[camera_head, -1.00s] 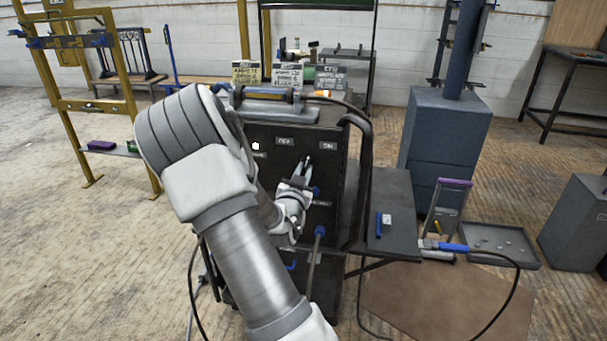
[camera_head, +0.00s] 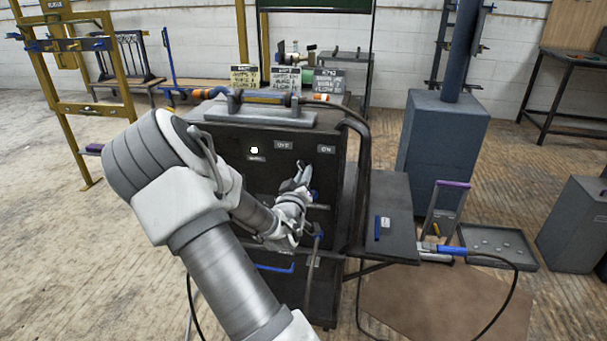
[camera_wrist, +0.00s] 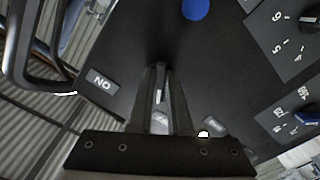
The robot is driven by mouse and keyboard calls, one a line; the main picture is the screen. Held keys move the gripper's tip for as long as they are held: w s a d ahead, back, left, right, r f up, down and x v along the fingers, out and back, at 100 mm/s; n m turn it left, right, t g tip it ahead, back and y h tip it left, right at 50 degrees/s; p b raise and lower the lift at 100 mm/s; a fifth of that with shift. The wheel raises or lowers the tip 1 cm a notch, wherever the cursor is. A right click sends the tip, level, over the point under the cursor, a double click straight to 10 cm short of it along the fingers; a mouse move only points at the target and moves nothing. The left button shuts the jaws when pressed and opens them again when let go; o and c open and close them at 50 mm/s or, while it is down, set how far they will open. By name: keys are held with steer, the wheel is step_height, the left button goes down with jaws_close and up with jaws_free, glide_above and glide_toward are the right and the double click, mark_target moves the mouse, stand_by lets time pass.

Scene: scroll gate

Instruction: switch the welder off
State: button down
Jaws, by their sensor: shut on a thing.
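The welder (camera_head: 228,136) is a dark box on a cart, its front panel facing me. The panel has an OFF label (camera_head: 283,145) on the left and an ON label (camera_head: 326,149) on the right; the ON label also shows upside down in the wrist view (camera_wrist: 101,81). A round white lamp (camera_head: 254,150) glows left of the OFF label. My gripper (camera_head: 303,168) is at the panel just below and between the two labels. In the wrist view its fingers (camera_wrist: 160,95) are shut on a thin switch lever, mostly hidden between them.
Blue-ended handles and a blue knob are below my gripper. A thick dark hose (camera_head: 362,150) arches down the welder's right side, beside a dark side shelf (camera_head: 397,235). Signs (camera_head: 286,78) stand behind the top. Floor at the left is open.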

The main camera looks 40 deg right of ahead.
steer(key=shift+n, duration=0.7)
steer(key=c, duration=0.8)
jaws_free()
steer(key=shift+c, duration=0.2)
steer(key=p+v, duration=0.9)
steer(key=v, duration=0.8)
steer(key=shift+s+p, duration=0.2)
steer(key=shift+p, duration=0.15)
steer(key=shift+a, duration=0.1)
